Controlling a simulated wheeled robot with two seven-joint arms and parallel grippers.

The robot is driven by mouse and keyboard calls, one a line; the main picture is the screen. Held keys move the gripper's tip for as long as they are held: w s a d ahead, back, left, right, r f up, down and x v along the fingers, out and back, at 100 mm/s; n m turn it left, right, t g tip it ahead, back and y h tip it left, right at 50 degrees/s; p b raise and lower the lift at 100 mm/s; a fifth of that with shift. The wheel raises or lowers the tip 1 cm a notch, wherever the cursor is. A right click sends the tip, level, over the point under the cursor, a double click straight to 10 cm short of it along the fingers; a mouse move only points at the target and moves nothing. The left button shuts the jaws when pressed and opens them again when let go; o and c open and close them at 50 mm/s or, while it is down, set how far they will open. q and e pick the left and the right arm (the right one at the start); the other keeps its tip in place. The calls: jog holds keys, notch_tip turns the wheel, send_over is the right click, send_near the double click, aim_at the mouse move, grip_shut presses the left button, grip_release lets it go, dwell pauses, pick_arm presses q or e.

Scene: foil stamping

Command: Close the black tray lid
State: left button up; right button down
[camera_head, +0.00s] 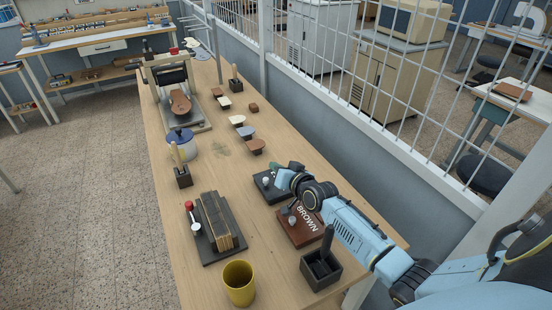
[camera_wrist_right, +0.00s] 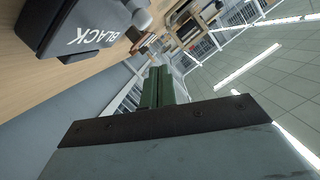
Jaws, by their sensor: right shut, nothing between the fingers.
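The black tray (camera_head: 270,194) sits on the bench, partly hidden behind my right gripper (camera_head: 290,171). My left gripper is not in view.
A brown tray (camera_head: 306,238) marked BROWN lies under my right forearm, close to the black one. A dark holder (camera_head: 321,273), a yellow cup (camera_head: 239,284) and a black-based stack (camera_head: 220,223) stand nearer the front. Bench space left of the black tray is clear.

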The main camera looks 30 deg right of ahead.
jog(key=shift+a+f, duration=0.3)
jog(key=shift+a, duration=0.1)
jog(key=shift+s, duration=0.1)
dwell(0.4)
jog(key=p+v, duration=0.1)
jog(key=v, duration=1.2)
jog(key=shift+r, duration=0.1)
